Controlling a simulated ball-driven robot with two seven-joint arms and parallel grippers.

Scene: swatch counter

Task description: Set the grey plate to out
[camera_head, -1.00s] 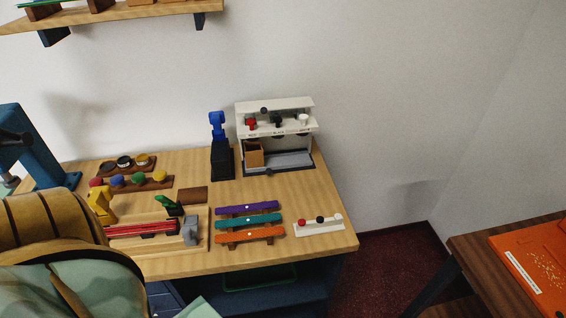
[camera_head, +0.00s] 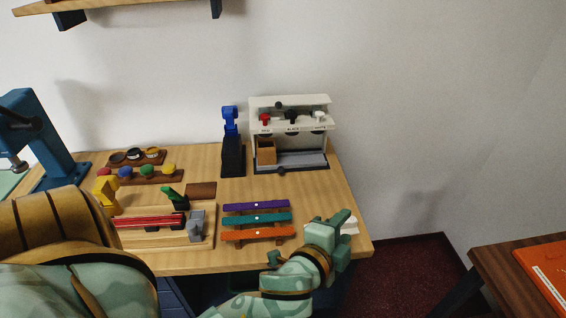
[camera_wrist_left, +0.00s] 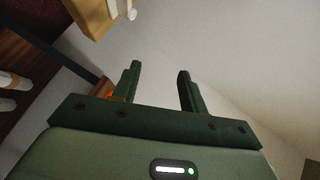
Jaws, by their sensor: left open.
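A grey plate (camera_head: 303,161) lies flat in the base of the white dispenser stand (camera_head: 291,101) at the back right of the counter. A small dark knob (camera_head: 281,171) sits at its front edge. A brown box (camera_head: 267,153) stands at its left end. My left gripper (camera_head: 345,222) is in front of the plate and to its right, above the counter's right front corner, apart from it. In the left wrist view its two fingers (camera_wrist_left: 158,72) are open with nothing between them. The plate cannot be made out there. My right gripper is not in view.
Purple, teal and orange bars (camera_head: 257,218) lie left of my gripper. A white block (camera_head: 350,226) is mostly hidden behind the gripper. A blue-topped black stand (camera_head: 232,155) is left of the dispenser. Bare counter (camera_head: 325,190) lies in front of the dispenser.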

